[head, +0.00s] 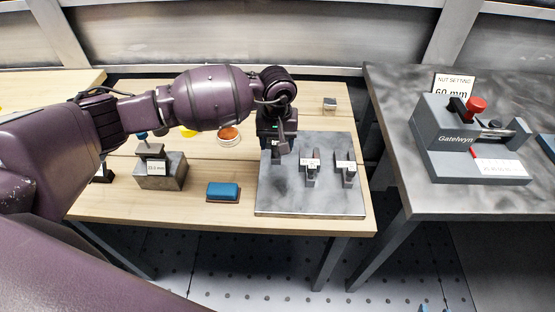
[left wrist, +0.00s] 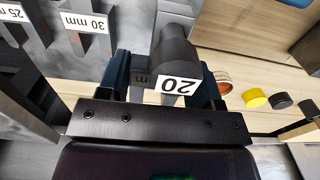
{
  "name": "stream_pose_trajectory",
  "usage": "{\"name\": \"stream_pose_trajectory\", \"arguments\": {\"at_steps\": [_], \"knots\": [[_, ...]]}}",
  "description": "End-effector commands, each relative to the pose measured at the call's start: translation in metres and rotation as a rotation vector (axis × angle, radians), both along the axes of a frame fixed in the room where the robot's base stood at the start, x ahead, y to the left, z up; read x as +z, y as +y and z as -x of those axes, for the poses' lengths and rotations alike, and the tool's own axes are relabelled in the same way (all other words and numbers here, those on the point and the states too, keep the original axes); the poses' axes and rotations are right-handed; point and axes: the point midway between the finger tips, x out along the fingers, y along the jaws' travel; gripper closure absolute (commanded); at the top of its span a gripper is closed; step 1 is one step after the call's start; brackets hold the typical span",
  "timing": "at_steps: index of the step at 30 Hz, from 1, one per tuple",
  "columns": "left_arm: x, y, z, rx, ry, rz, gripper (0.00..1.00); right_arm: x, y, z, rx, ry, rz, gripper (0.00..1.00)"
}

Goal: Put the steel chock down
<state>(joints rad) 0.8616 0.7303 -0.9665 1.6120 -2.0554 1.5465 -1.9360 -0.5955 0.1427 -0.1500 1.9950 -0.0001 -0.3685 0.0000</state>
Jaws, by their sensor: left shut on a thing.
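My left gripper (head: 277,142) is over the left part of the grey steel plate (head: 275,207) and points down. In the left wrist view, the gripper (left wrist: 165,80) is shut on the steel chock (left wrist: 172,48), a dark grey piece with a white label reading 20. The gripper hides most of the chock in the head view. I cannot tell whether the chock touches the plate. Two similar grey pieces stand to its right on the plate, a middle one (head: 312,172) and a right one (head: 346,170). Wrist view labels read 30 mm and 25 mm. My right gripper is not in view.
A blue block (head: 223,191) and a labelled steel block (head: 160,172) are left of the plate. A round orange-topped tin (head: 228,137) and a small grey block (head: 329,104) lie behind. A Gatelwyn fixture (head: 465,140) stands on the right table. The plate's front is clear.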

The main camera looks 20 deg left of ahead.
Motion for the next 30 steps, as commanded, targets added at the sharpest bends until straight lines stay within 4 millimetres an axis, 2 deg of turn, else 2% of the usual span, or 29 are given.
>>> {"name": "stream_pose_trajectory", "arguments": {"at_steps": [3, 13, 21, 30], "knots": [[-0.019, -0.001, 0.0, 0.0, 0.001, 0.001, 0.81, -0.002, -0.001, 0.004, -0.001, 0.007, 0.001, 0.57], [-0.04, 0.0, -0.001, 0.001, -0.002, 0.002, 0.81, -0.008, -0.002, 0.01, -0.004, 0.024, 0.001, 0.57], [-0.073, -0.001, -0.001, 0.0, -0.002, 0.002, 0.81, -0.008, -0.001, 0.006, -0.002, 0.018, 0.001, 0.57], [-0.075, 0.0, -0.001, -0.001, -0.003, 0.001, 0.81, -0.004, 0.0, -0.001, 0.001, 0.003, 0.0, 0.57]]}}
